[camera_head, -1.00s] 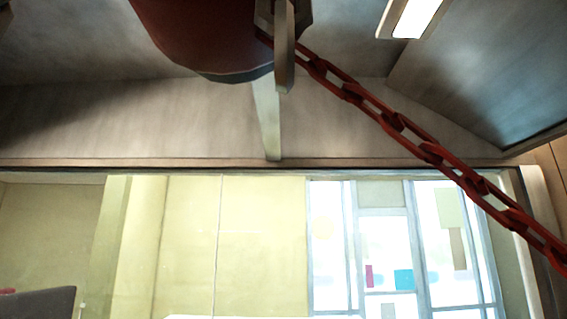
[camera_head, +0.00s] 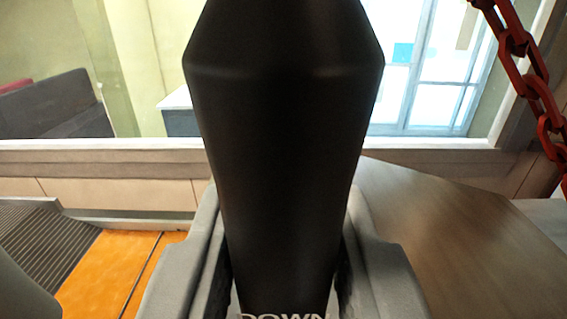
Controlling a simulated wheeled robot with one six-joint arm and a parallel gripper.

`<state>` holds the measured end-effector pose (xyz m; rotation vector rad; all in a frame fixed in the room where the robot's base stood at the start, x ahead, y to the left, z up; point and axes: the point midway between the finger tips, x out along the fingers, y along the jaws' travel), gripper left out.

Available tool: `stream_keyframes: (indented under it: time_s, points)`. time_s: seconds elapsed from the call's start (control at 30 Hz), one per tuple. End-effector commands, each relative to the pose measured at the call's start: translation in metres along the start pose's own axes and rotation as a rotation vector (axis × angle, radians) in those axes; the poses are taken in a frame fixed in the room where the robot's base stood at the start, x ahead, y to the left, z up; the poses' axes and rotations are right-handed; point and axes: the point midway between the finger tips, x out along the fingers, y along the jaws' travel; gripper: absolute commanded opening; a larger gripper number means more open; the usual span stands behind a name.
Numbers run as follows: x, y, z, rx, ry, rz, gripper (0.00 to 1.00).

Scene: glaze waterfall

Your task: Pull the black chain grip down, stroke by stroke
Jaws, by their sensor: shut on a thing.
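The black chain grip (camera_head: 283,130) is a large tapered black body that fills the middle of the view, upright. Pale lettering reading "DOWN" shows on it at the bottom edge. My gripper (camera_head: 285,275) is shut on the grip, with one grey finger on each side of its lower part. The top of the grip and its own chain are out of the picture. A red chain (camera_head: 535,85) hangs slantwise at the upper right, apart from my gripper.
A brown wooden surface (camera_head: 450,235) lies at the right. Behind is a long sill (camera_head: 100,165) below windows (camera_head: 440,70). A dark grey seat-like thing (camera_head: 55,108) stands at the left. Orange floor (camera_head: 110,270) shows at the lower left beside a ribbed grey surface (camera_head: 40,245).

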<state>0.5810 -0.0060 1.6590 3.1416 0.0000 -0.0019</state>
Motion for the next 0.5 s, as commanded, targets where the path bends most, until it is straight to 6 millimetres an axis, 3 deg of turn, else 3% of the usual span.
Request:
stream_keyframes:
  time_s: [0.5]
  points:
    - [-0.0004, 0.0, 0.0037, 0.0, 0.001, 0.0, 0.0]
